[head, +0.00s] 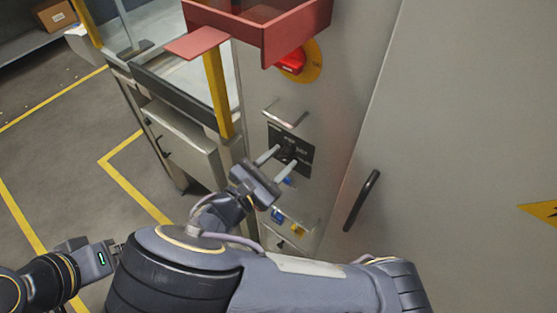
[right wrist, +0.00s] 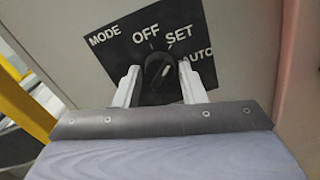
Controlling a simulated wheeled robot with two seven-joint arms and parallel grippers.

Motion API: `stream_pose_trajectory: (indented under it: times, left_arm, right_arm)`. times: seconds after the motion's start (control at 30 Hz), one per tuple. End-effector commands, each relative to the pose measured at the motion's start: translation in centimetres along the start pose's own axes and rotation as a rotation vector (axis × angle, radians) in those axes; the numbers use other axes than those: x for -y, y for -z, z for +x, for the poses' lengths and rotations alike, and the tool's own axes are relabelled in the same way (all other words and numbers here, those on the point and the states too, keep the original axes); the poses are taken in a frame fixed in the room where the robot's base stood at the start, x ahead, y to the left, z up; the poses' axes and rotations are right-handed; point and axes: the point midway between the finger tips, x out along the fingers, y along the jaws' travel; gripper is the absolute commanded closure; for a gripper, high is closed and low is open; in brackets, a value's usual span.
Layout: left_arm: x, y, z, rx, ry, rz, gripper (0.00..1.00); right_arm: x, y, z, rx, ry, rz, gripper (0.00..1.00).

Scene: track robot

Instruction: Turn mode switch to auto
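The mode switch is a black rotary knob (right wrist: 158,70) on a dark plate (right wrist: 118,58) lettered MODE, OFF, SET and AUTO. In the head view the plate (head: 304,150) sits on the grey cabinet front. My right gripper (right wrist: 160,88) is open, with one pale finger on each side of the knob and a gap showing beside it. In the head view the right gripper (head: 277,162) reaches up to the plate. Exactly which mark the knob points to is hard to tell. My left arm shows at the lower left, but no left fingers show.
A red tray (head: 285,32) juts out above the plate, near a red knob on a yellow disc (head: 297,62). A small metal ledge (head: 285,113) sits just above the plate. Blue and yellow buttons (head: 278,215) lie below. A black door handle (head: 361,200) stands to the right.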

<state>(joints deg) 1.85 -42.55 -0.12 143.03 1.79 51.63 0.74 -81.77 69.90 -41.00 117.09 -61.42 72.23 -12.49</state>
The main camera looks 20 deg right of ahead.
Motion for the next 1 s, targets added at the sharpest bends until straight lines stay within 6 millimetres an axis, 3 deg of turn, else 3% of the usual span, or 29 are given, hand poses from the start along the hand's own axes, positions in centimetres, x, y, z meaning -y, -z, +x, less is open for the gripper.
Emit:
stream_pose_trajectory:
  times: [0.03,0.23,0.57,1.0]
  left_arm:
    - [0.0,0.0,0.0,0.000,0.000,0.000,0.18]
    - [0.0,0.0,0.0,0.000,0.000,0.000,0.18]
    - [0.2,-0.2,0.3,0.000,0.000,0.000,0.18]
    - [1.0,-1.1,2.1,0.000,0.000,0.000,0.18]
  right_arm:
    - [0.0,0.0,0.0,0.000,0.000,0.000,0.70]
    - [0.0,0.0,0.0,0.000,0.000,0.000,0.93]
    - [0.0,0.1,0.0,-0.004,0.002,0.057,0.93]
    - [0.1,0.3,0.0,-0.024,0.008,0.393,0.93]
